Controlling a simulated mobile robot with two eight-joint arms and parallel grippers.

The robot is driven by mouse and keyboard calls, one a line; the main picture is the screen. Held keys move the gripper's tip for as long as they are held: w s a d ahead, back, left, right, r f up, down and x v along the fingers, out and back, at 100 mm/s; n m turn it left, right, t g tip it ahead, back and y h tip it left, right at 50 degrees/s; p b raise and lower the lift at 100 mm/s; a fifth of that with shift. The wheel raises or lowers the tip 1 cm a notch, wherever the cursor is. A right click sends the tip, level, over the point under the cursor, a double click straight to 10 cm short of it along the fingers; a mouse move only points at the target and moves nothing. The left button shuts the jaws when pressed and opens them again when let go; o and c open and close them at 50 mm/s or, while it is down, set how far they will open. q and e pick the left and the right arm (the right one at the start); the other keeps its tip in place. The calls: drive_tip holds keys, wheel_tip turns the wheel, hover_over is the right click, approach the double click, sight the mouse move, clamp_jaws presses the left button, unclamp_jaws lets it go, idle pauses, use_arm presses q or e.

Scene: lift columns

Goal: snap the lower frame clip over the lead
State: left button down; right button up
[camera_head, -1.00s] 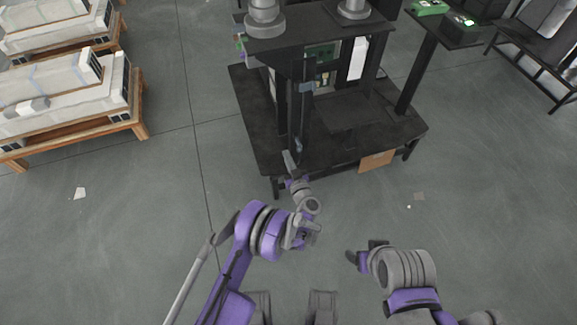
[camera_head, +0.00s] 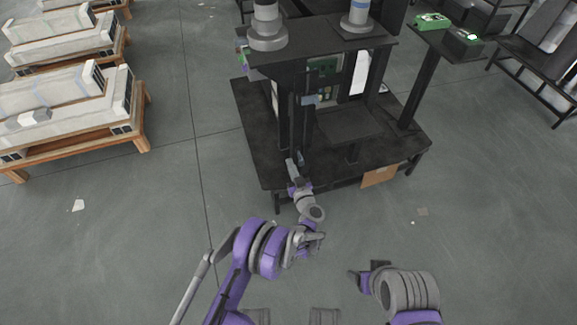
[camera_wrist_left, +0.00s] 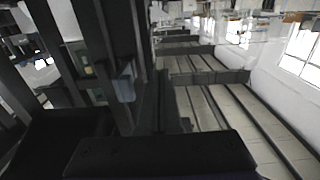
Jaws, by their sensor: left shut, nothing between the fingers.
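A dark frame post (camera_head: 298,120) rises from the left part of the black workstand. A small blue-grey clip-like piece (camera_head: 310,100) is on it, and it also shows in the left wrist view (camera_wrist_left: 126,82). I cannot tell whether it is the lower clip. The lead cannot be made out against the dark post. My left gripper (camera_head: 296,163) is shut and empty at the post's foot, below the blue-grey piece and apart from it. My right gripper (camera_head: 362,279) is low in the head view, away from the stand; its fingers are too unclear to read.
The black stand's base shelf (camera_head: 370,155) spreads around the post, with a cardboard-coloured panel (camera_head: 379,176) at its front edge. Grey lift columns (camera_head: 267,25) stand on top. Pallets with long pale columns (camera_head: 70,110) are at left. A side table (camera_head: 448,42) is at right.

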sight(303, 163)
use_arm(q)
drive_tip(key=shift+w+d+b, duration=0.25)
drive_tip(key=shift+d+b, duration=0.05)
drive_tip(key=shift+d, duration=0.45)
drive_tip(key=shift+w+d+b, duration=0.2)
drive_tip(key=shift+d+b, duration=0.1)
drive_tip(key=shift+d, duration=0.4)
drive_tip(key=shift+w+d+b, duration=0.25)
drive_tip(key=shift+d+b, duration=0.05)
drive_tip(key=shift+d, duration=0.45)
drive_tip(key=shift+v, duration=2.25)
drive_tip(key=shift+w+d+b, duration=0.2)
drive_tip(key=shift+d, duration=0.45)
drive_tip(key=shift+w+d+b, duration=0.15)
drive_tip(key=shift+w+d, duration=0.1)
drive_tip(key=shift+d, duration=0.4)
drive_tip(key=shift+w, duration=0.15)
